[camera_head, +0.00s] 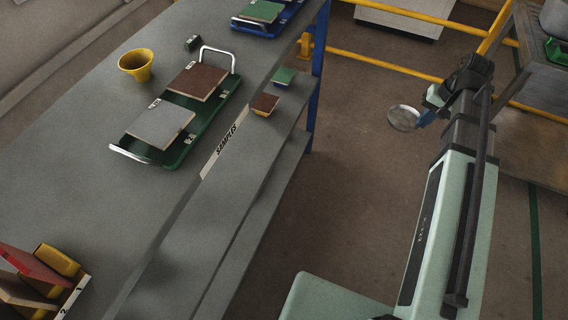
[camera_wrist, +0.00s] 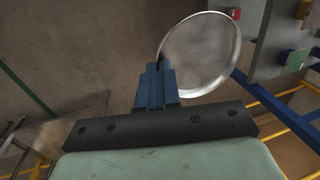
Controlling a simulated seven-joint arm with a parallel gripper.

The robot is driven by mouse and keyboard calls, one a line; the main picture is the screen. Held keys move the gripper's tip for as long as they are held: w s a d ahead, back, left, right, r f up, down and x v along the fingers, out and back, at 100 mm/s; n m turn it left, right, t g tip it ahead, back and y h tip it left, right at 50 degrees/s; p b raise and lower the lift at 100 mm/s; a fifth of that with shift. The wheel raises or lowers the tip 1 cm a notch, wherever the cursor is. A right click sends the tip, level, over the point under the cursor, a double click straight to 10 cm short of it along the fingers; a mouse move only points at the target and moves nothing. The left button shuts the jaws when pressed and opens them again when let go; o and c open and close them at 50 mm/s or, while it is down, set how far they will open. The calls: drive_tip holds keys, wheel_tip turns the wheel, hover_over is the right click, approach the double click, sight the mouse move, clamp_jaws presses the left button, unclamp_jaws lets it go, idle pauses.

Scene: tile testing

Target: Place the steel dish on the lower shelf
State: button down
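The steel dish (camera_head: 404,118) is a shallow round silver dish, held in the air over open floor right of the bench. My gripper (camera_head: 421,119) is shut on the dish's rim. In the wrist view, the blue fingers (camera_wrist: 157,82) pinch the near left edge of the dish (camera_wrist: 208,50), which looks empty. A stand at the right also has a lower wooden board (camera_head: 525,145). I cannot tell which is the named shelf.
Small brown (camera_head: 264,103) and green (camera_head: 284,76) tiles sit on the ledge. A green tray (camera_head: 178,150) with two tiles and a yellow cup (camera_head: 137,65) stand on the bench top. A blue post (camera_head: 318,70) and yellow rails (camera_head: 400,73) lie behind.

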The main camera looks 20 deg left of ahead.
drive_tip(key=s+a+f, duration=0.1)
drive_tip(key=a+f, duration=0.1)
drive_tip(key=a, duration=0.6)
drive_tip(key=s+a+f, duration=0.1)
drive_tip(key=a+f, duration=0.2)
drive_tip(key=a, duration=0.5)
hover_over(237, 180)
drive_tip(key=d+x, duration=0.2)
drive_tip(key=x, duration=0.7)
drive_tip(key=shift+d+f, duration=0.2)
drive_tip(key=shift+f, duration=1.85)
drive_tip(key=shift+d+f, duration=0.2)
drive_tip(key=shift+f, duration=1.85)
drive_tip(key=shift+f, duration=0.1)
drive_tip(key=c, duration=1.4)
unclamp_jaws()
drive_tip(key=shift+o, duration=0.2)
